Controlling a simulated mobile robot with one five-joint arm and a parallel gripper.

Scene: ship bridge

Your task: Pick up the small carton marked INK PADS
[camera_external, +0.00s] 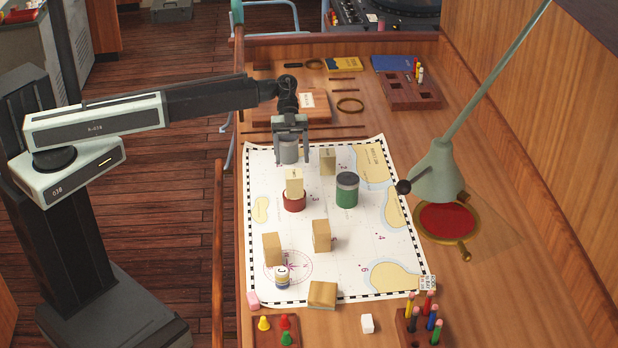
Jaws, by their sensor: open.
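Several small tan cartons are on the sea chart (345,270). One carton (328,161) stands near the chart's far side, right of my gripper. A third carton (321,236) is near the middle, a further carton (272,249) at the left, and one lies at the near edge (322,294). I cannot read INK PADS on any of them. My gripper (290,150) points down over the chart's far left part, open, with a grey cylinder showing between its fingers.
A green tin (347,192) stands right of the dish. A small white jar (281,277) is at the near left. A green desk lamp (437,174) leans over the right side. A pencil block (420,325) is at the near right. The chart's right middle is clear.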

